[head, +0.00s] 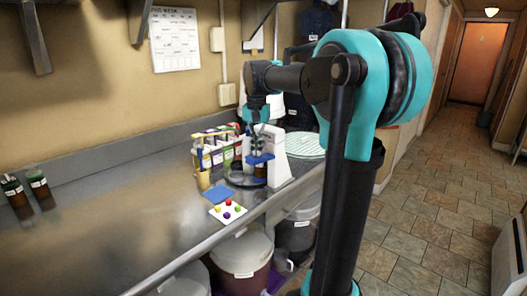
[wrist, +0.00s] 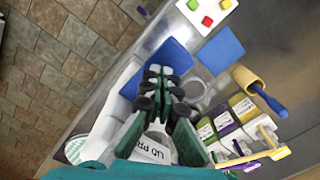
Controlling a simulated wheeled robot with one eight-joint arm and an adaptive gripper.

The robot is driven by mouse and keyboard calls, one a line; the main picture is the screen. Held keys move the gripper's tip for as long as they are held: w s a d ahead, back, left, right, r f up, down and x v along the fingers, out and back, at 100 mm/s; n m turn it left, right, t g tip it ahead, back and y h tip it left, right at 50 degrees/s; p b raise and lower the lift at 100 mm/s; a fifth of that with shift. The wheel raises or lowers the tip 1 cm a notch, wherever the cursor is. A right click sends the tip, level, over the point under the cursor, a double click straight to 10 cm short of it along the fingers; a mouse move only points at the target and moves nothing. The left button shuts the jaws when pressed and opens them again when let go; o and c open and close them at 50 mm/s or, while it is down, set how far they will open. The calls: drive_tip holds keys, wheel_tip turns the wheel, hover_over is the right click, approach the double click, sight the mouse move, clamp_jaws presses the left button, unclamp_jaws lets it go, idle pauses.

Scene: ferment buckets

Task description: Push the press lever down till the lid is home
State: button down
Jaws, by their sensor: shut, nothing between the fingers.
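The lid press is a white stand (head: 280,160) on the steel counter, with a blue part (head: 260,158) at its front. In the wrist view its white label (wrist: 152,150), partly reading "PR", shows behind my fingers. A dark brown jar (head: 260,171) stands under the blue part; its lid cannot be made out. My gripper (head: 257,122) is shut and empty, pointing down over the press. In the wrist view my gripper (wrist: 160,75) is in front of blue surfaces (wrist: 173,54). The lever cannot be told clearly from the blue parts, nor whether I touch it.
Several labelled bottles (head: 215,153) stand left of the press, with a tan cup (head: 204,178) holding a blue-handled tool. A blue mat (head: 219,195) and a white card with coloured pieces (head: 229,212) lie in front. Two dark bottles (head: 38,186) stand far left. The counter between is clear.

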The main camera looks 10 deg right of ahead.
drive_tip(key=shift+f, duration=1.6)
idle(0.5)
wheel_tip(320, 180, up, 14)
idle(2.3)
